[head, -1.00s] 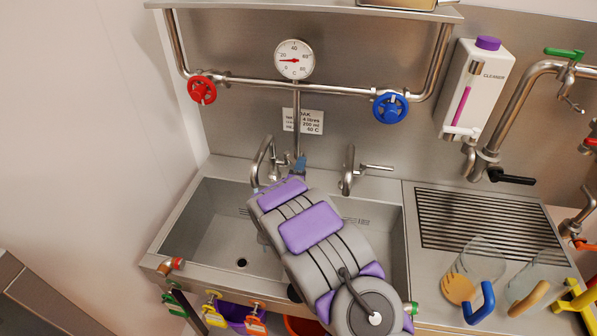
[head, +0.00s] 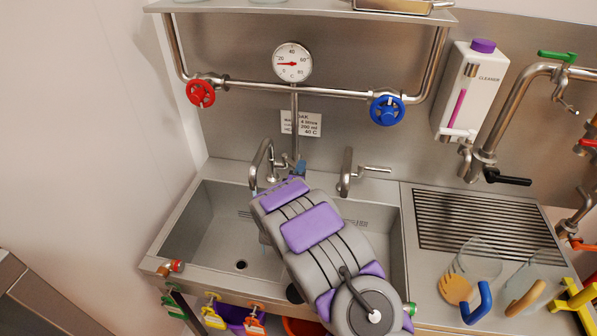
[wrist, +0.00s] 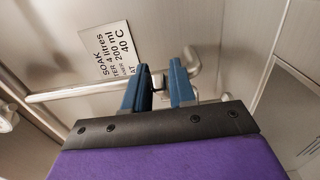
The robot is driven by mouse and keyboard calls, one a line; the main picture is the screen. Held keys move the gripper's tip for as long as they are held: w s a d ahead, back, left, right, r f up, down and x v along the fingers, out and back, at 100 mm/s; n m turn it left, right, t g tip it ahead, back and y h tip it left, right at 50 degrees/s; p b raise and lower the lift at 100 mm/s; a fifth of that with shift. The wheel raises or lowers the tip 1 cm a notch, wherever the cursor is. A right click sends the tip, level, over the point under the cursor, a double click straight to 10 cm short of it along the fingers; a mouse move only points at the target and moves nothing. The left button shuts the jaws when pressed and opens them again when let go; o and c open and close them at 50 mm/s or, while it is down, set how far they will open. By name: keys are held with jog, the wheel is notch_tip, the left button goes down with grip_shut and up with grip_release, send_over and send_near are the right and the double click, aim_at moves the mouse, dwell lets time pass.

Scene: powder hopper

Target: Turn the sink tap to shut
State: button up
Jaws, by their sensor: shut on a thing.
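The left sink tap (head: 259,158) is a chrome gooseneck at the back of the steel sink (head: 203,222). My gripper (head: 300,168) reaches over the sink with its blue fingertips at this tap's lever side. In the wrist view my gripper (wrist: 160,88) has its two blue fingers close together, with a small metal part between them. It is shut on the tap lever, which the fingers mostly hide. A faint pale streak under the spout may be water; I cannot tell if it flows. A second tap (head: 346,172) with a lever pointing right stands to the right.
A red valve wheel (head: 201,92), a dial gauge (head: 292,63) and a blue valve wheel (head: 387,110) sit on the pipe above. A cleaner dispenser (head: 470,90) hangs at right. Clear jugs (head: 472,268) stand on the right counter. A wall closes the left side.

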jog(key=shift+w+d+f, duration=0.15)
jog(key=shift+w+d, duration=0.25)
jog(key=shift+d, duration=0.15)
jog(key=shift+w+d+p, duration=0.4)
jog(key=shift+w+d, duration=0.2)
jog(key=shift+w, duration=0.2)
jog(key=shift+d, duration=0.1)
jog(key=shift+w+d+p, duration=0.3)
jog(key=shift+w+d, duration=0.05)
jog(key=shift+w, duration=0.65)
